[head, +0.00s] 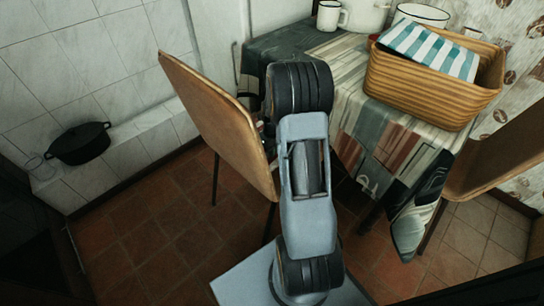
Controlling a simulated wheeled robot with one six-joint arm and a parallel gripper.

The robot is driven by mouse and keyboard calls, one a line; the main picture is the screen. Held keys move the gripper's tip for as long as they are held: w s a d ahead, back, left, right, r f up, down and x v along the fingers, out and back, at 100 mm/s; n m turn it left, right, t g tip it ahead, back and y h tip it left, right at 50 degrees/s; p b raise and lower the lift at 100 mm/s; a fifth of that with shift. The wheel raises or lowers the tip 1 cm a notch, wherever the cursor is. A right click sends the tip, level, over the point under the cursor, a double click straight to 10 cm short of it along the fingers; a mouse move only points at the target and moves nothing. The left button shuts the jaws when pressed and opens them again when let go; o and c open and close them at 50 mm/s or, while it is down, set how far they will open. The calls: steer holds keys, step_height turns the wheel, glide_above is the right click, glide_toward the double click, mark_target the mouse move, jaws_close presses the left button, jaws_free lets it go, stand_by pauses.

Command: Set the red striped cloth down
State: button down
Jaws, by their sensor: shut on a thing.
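I see no red striped cloth in the head view. A blue-and-white striped cloth (432,50) lies across the top of a wicker basket (425,95) on the table. My arm rises through the middle of the picture, in front of the table's left part. Its far end is hidden behind its own dark upper joint, so my gripper and anything in it do not show.
The table (350,95) has a patterned cover and carries a white mug (329,15), a white pot (364,14) and a white bowl (421,14). A wooden chair (215,115) stands close left of my arm, another (500,155) at right. A black pot (79,143) sits on the left ledge.

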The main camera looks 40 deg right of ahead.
steer(key=shift+w+f, duration=0.2)
steer(key=shift+f, duration=0.1)
steer(key=shift+w+f+b, duration=0.2)
steer(key=shift+f+b, duration=0.8)
steer(key=shift+f, duration=0.65)
steer(key=shift+f, duration=0.2)
steer(key=c, duration=1.1)
jaws_free()
steer(key=shift+c, duration=0.2)
steer(key=shift+r, duration=0.1)
step_height(320, 180, up, 12)
steer(key=p, duration=0.4)
steer(key=shift+r, duration=0.1)
